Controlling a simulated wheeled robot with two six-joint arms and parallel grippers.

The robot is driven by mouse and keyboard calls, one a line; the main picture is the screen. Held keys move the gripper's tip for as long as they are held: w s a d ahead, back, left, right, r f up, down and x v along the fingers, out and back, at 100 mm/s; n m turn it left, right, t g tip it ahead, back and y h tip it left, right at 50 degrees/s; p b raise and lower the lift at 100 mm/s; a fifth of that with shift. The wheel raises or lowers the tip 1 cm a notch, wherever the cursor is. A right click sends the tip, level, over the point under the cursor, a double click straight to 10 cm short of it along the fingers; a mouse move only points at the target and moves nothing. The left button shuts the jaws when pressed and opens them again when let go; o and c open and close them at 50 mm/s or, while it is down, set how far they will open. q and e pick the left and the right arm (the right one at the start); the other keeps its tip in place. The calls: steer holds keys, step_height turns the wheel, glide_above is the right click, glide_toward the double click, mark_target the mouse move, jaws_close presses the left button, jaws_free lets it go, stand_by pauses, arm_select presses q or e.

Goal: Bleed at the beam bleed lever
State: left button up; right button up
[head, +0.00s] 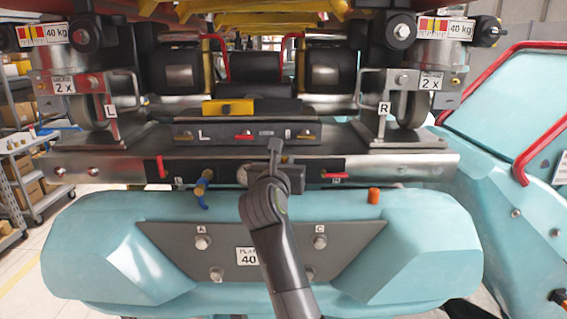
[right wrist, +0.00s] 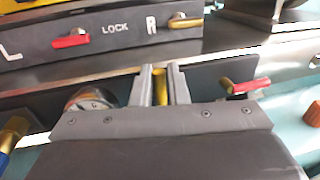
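In the right wrist view, a short yellow, brass-coloured lever (right wrist: 160,86) stands at the beam's front, between the two grey fingers of my right gripper (right wrist: 162,84). The fingers are close together and the lever nearly fills the gap. In the head view my right gripper (head: 274,160) is at the middle of the steel beam (head: 415,170), and it hides the lever there. The lever's lower part is hidden behind the gripper body in the wrist view. I cannot read a label by it. My left gripper is in neither view.
Red levers sit on the beam at left (head: 161,167) and right (head: 348,176). A blue-handled valve (head: 202,188) hangs left of my gripper, and an orange cap (head: 373,196) stands right. Above is a LOCK panel (head: 220,132) with red handles. A teal fairing (head: 90,250) lies below.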

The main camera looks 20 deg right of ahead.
steer(key=shift+c, duration=1.1)
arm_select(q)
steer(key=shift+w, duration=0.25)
arm_select(e)
jaws_close()
